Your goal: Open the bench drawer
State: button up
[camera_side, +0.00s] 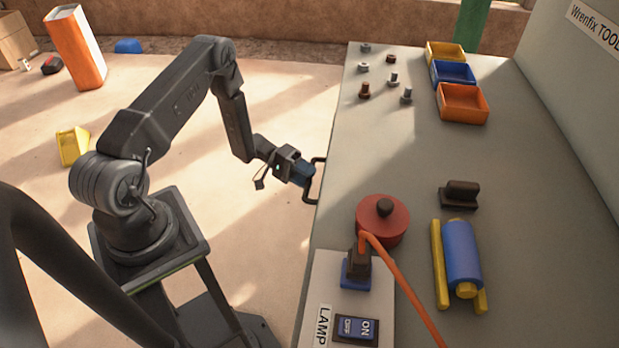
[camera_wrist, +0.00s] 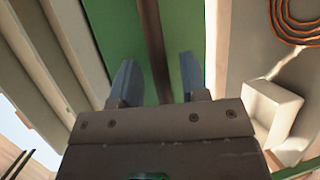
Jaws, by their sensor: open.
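The bench drawer's green front (camera_wrist: 108,25) fills the upper middle of the wrist view. Its dark bar handle (camera_wrist: 153,40) runs up that view between my two blue-grey fingers. In the side view the black handle (camera_side: 318,162) juts out from the bench's left edge. The drawer front is hidden there below the bench top. My gripper (camera_side: 309,179) is at the handle, with its fingers (camera_wrist: 158,68) apart on either side of the bar. I cannot tell whether either finger touches the bar.
The grey bench top (camera_side: 400,150) carries a red round tin (camera_side: 382,228), a lamp switch panel (camera_side: 355,328), a blue roller (camera_side: 462,252), loose bolts and small bins (camera_side: 462,104). The floor left of the bench by my gripper is clear. A coiled orange cord (camera_wrist: 290,25) shows in the wrist view.

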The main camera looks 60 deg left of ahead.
jog(key=shift+w+d+f, duration=0.1)
jog(key=shift+w+d, duration=0.1)
jog(key=shift+d, duration=0.4)
grip_shut()
